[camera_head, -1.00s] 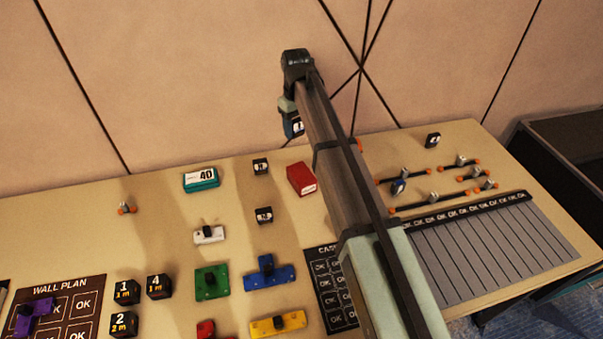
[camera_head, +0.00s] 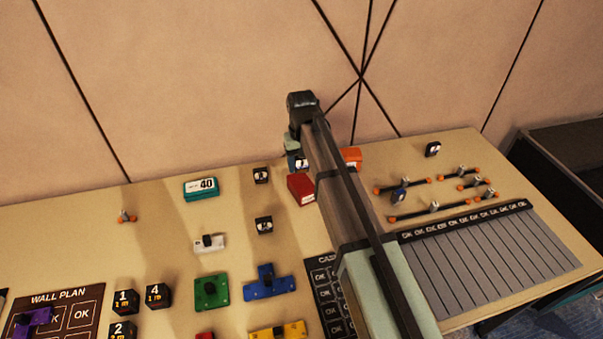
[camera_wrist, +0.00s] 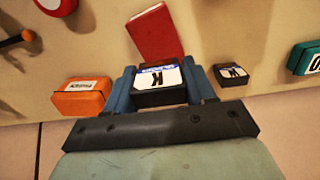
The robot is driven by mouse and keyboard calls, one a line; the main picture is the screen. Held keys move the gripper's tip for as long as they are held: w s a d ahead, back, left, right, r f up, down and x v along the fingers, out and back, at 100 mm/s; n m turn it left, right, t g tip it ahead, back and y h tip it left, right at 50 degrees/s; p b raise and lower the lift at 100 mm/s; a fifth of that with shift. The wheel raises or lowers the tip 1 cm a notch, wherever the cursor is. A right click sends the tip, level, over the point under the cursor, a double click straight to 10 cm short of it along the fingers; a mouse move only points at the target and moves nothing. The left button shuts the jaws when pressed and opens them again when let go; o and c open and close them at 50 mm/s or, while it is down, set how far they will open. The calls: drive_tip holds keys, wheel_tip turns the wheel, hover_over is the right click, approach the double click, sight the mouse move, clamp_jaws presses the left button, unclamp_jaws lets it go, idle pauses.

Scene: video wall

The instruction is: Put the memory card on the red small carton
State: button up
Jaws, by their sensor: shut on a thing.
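The memory card (camera_wrist: 160,78), black with a white label bearing a dark letter and a blue stripe, is between the two blue fingers of my gripper (camera_wrist: 161,88) in the wrist view. The gripper is shut on it. The red small carton (camera_head: 301,189) lies on the table just below the gripper end in the head view. My gripper (camera_head: 298,163) is partly hidden by my arm in the head view, so the height of the card is hard to tell.
An orange box (camera_head: 352,156) stands right of the red carton, partly behind my arm. Small black labelled blocks (camera_head: 261,175) and a teal box (camera_head: 201,188) stand to the left. Orange-ended rods (camera_head: 402,185) lie to the right. The wall rises close behind the table.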

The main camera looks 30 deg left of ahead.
sight(302, 172)
drive_tip(key=shift+f, duration=2.1)
drive_tip(key=shift+f, duration=0.15)
drive_tip(key=o, duration=1)
wheel_tip(302, 172, up, 12)
drive_tip(key=shift+r, duration=0.15)
